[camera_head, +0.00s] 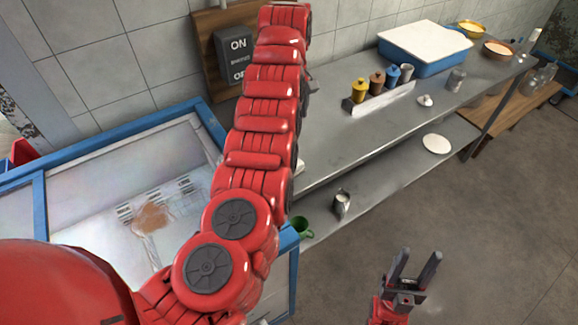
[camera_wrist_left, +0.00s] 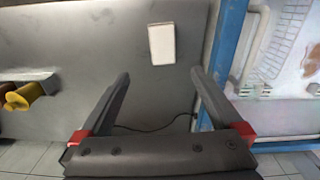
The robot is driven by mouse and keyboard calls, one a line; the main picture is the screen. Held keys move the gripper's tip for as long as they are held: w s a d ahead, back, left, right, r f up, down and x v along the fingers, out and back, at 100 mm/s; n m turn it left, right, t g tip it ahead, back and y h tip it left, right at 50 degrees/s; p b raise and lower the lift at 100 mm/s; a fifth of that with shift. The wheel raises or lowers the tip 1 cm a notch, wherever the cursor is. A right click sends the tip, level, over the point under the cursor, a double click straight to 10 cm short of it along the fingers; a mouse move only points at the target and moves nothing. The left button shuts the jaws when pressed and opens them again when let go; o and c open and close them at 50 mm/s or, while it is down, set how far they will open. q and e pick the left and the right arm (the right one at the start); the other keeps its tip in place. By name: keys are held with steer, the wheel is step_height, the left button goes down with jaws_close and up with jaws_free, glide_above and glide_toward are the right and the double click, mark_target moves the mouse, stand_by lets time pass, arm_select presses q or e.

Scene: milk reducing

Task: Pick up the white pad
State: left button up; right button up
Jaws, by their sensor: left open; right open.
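A white rectangular pad (camera_wrist_left: 162,43) lies on the grey counter in the left wrist view. My left gripper (camera_wrist_left: 160,76) is open and empty, and the pad shows beyond its fingertips, apart from them. In the head view my left arm covers most of that part of the counter, so the pad is largely hidden there. My right gripper (camera_head: 415,262) is open and empty over the floor, away from the counter.
A blue-edged chest (camera_head: 150,122) with a glass top stands left of the counter (camera_head: 345,140). A rack of bottles (camera_head: 380,97), a blue tub with a white lid (camera_head: 425,50) and bowls stand on the counter. A white round item (camera_head: 436,144) and a metal jug (camera_head: 342,202) sit on the lower shelf.

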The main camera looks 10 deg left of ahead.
arm_select(q)
step_height(320, 180, down, 12)
steer(key=p, duration=0.4)
steer(key=shift+s+r, duration=0.1)
steer(key=shift+r, duration=0.05)
steer(key=shift+f+p, duration=0.25)
steer(key=shift+p, duration=0.1)
steer(key=f, duration=0.1)
steer(key=f+p, duration=0.1)
steer(key=f, duration=0.1)
steer(key=shift+s+a+f, duration=0.15)
steer(key=shift+a+f, duration=0.1)
steer(key=shift+f, duration=0.7)
steer(key=c, duration=1.3)
steer(key=shift+r, duration=0.15)
